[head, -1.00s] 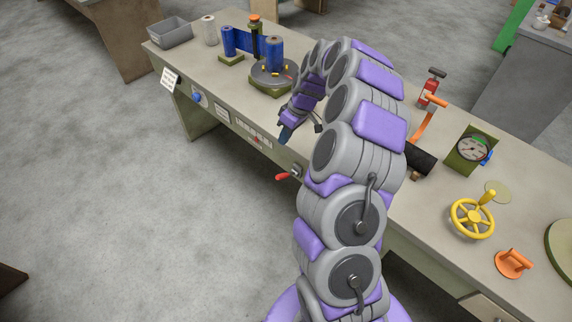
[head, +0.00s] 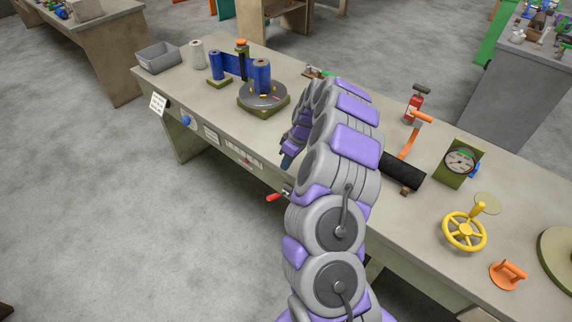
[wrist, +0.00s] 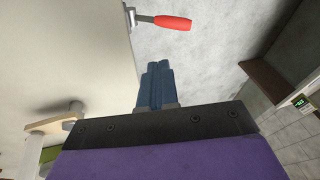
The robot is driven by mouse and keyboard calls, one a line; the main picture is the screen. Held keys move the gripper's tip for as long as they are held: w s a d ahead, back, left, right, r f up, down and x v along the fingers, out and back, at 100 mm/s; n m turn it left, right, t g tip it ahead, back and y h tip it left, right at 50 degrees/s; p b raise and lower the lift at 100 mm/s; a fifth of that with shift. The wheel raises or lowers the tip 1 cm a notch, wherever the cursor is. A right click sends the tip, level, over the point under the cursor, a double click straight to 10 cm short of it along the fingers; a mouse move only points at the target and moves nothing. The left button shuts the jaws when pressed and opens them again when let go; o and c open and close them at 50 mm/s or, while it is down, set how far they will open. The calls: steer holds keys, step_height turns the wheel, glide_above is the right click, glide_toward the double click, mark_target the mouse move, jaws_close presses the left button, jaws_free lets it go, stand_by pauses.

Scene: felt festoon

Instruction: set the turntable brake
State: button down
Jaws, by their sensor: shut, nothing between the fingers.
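The turntable (head: 248,98) is a dark round disc on an olive base on the bench, with a blue roll (head: 261,76) standing on it. A small red-tipped piece shows at the disc's right side. A red-handled lever (head: 274,197) sticks out from the bench's front edge; it also shows in the wrist view (wrist: 173,22). I cannot tell which of these is the brake. My gripper (head: 287,162) is shut and empty, pointing down near the front edge, between turntable and lever. In the wrist view its blue fingers (wrist: 157,68) are together, apart from the red handle.
A second blue roll and post (head: 215,66), a white roll (head: 197,54) and a grey bin (head: 158,58) stand at the bench's far left. Floor left of the bench is clear.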

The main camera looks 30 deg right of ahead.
steer(key=b, duration=0.2)
glide_above(277, 194)
steer(key=w+d, duration=0.2)
step_height(277, 194, down, 8)
steer(key=shift+s+a+f, duration=0.65)
steer(key=shift+s+f, duration=0.05)
steer(key=shift+f, duration=0.2)
steer(key=shift+s+a+f, duration=0.15)
steer(key=shift+a+f, duration=0.05)
steer(key=shift+f, duration=0.15)
